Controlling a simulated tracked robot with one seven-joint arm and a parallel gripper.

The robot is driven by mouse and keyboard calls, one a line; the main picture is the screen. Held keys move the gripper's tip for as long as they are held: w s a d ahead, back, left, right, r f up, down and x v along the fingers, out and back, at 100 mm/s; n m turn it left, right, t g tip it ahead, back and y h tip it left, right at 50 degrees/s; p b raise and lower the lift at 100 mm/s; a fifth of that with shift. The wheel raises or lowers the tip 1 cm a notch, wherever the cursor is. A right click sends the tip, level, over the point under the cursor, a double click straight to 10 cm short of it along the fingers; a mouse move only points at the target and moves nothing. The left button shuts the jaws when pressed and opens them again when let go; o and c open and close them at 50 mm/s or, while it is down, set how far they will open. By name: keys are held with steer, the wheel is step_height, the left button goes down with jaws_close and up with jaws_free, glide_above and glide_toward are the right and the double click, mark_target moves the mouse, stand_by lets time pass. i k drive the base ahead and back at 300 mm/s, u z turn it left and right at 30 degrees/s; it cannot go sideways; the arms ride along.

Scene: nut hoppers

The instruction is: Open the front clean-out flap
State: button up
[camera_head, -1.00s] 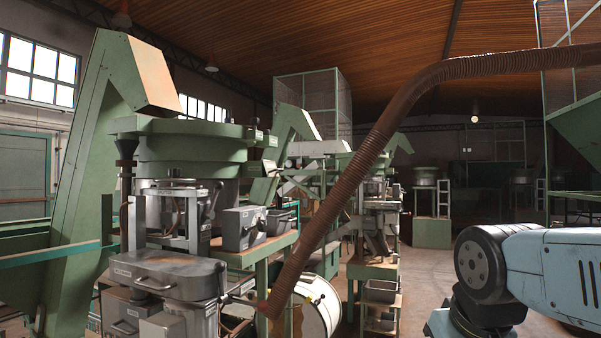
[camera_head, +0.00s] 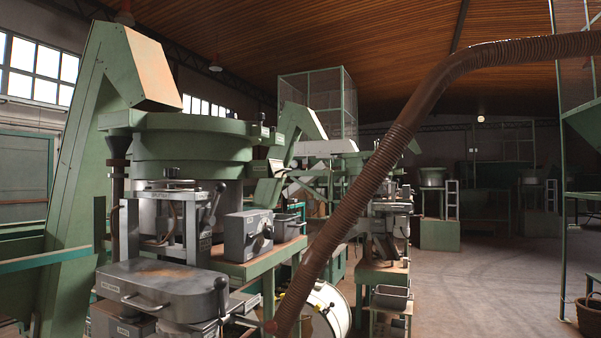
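The nearest machine stands at the left, with a round green bowl (camera_head: 190,150) on top. At its front a grey metal cover (camera_head: 160,288) with a bar handle (camera_head: 145,303) sits level over grey boxes. It looks closed. Below it is another grey box (camera_head: 120,322), cut by the lower picture edge. I cannot tell which of these is the front clean-out flap. My gripper is not in view.
A thick brown ribbed hose (camera_head: 355,195) crosses in front, from lower middle to upper right. A white drum (camera_head: 327,312) lies behind its lower end. A wicker basket (camera_head: 588,315) stands at the right edge. The floor (camera_head: 480,285) at right is open.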

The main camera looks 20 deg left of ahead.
mark_target(277, 167)
steer(key=u, duration=0.1)
steer(key=k, duration=0.95)
steer(key=u, duration=0.5)
steer(key=i, duration=0.8)
